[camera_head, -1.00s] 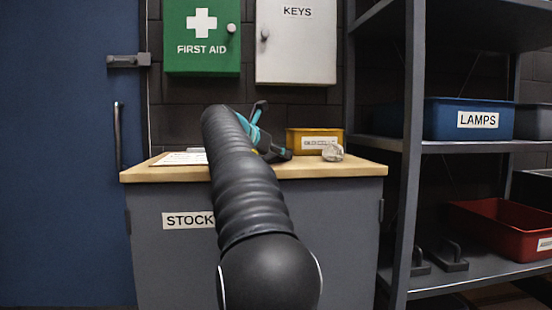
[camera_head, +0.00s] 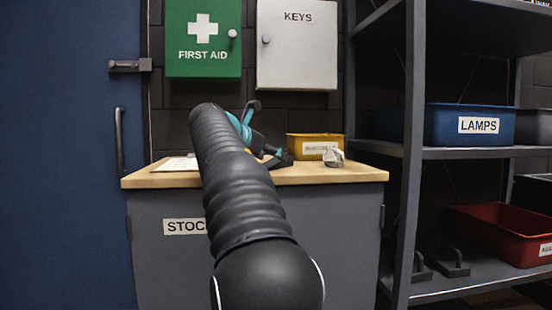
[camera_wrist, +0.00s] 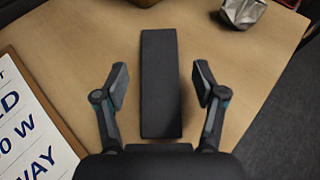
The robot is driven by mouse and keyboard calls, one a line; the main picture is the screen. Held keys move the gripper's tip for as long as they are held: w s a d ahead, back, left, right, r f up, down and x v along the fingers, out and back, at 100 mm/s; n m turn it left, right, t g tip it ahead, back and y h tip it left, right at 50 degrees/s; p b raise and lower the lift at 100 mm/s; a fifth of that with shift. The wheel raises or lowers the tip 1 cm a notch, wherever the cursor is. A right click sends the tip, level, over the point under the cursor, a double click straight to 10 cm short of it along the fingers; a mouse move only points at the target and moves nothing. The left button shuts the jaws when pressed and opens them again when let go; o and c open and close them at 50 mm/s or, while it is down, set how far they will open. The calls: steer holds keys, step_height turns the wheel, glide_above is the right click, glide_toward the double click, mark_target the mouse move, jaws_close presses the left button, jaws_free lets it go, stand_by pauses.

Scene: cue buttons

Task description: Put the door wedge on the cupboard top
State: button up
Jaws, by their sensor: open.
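The door wedge (camera_wrist: 160,85), a long dark grey block, lies on the wooden cupboard top (camera_wrist: 235,85) in the wrist view. My gripper (camera_wrist: 160,84) is open, with one finger on each side of the wedge and a gap to both. In the head view my gripper (camera_head: 279,158) is low over the cupboard top (camera_head: 330,174), partly behind my arm. I cannot tell the wedge apart from the gripper there.
A clipboard with a printed sheet (camera_wrist: 30,125) lies left of the wedge. A crumpled grey-white lump (camera_wrist: 243,12) lies at the far right, beside a yellow bin (camera_head: 313,146). Shelves with a blue LAMPS bin (camera_head: 470,124) and a red bin (camera_head: 500,232) stand right.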

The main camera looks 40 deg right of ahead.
steer(key=p+v, duration=0.1)
steer(key=v, duration=0.7)
steer(key=shift+a, duration=0.3)
